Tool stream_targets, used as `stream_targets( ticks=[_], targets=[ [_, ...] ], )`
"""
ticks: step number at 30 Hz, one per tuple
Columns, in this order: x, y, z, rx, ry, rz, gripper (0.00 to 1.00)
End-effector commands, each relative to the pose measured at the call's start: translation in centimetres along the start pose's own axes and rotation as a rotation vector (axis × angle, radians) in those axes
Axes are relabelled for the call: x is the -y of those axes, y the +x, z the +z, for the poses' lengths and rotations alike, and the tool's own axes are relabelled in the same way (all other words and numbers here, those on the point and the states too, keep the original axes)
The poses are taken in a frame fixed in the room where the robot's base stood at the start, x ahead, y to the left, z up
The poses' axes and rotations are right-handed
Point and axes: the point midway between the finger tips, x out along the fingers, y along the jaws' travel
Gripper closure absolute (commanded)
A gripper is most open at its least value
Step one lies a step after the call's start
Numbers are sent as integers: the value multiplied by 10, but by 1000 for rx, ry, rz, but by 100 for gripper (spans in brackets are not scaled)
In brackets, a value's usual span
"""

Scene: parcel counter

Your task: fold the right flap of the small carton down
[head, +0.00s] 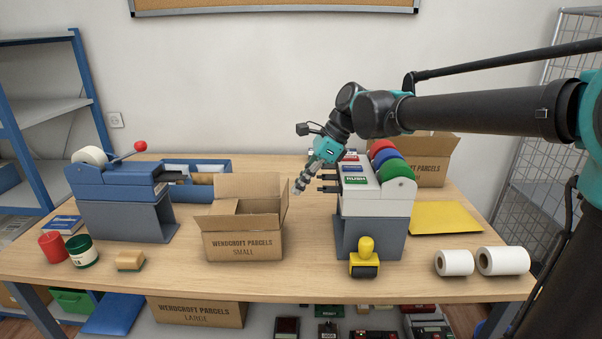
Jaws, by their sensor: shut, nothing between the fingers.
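The small carton (243,246) stands on the table, left of the middle, with "WENDCROFT PARCELS SMALL" on its front. Its right flap (284,202) stands up, leaning slightly outward. Its back flap (250,187) is also upright. A flap on the left (222,206) lies lower, partly over the opening; I cannot tell exactly how far it is folded. My gripper (297,190) is shut and empty, pointing down and left. In the picture its fingertips are just right of the right flap's upper part; I cannot tell whether they touch it.
A label dispenser (372,225) with coloured rolls stands close right of my gripper. A yellow-handled stamp (365,260) is in front of it. A blue tape dispenser (120,200) stands left of the carton, with a sponge (130,261) nearer the front edge. Table in front of the carton is clear.

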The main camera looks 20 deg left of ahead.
Motion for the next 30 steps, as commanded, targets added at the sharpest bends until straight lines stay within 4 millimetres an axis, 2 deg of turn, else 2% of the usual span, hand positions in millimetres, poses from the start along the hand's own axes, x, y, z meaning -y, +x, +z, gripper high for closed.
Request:
stream_targets(
  ticks=[4,11,18,24,30],
  targets=[
    [0,17,-9,0,0,0,100],
    [-1,25,21,0,-3,2,100],
    [0,44,44,0,-3,2,100],
    [0,66,52,0,-2,0,100],
    [0,82,52,0,-1,0,100]
  ],
)
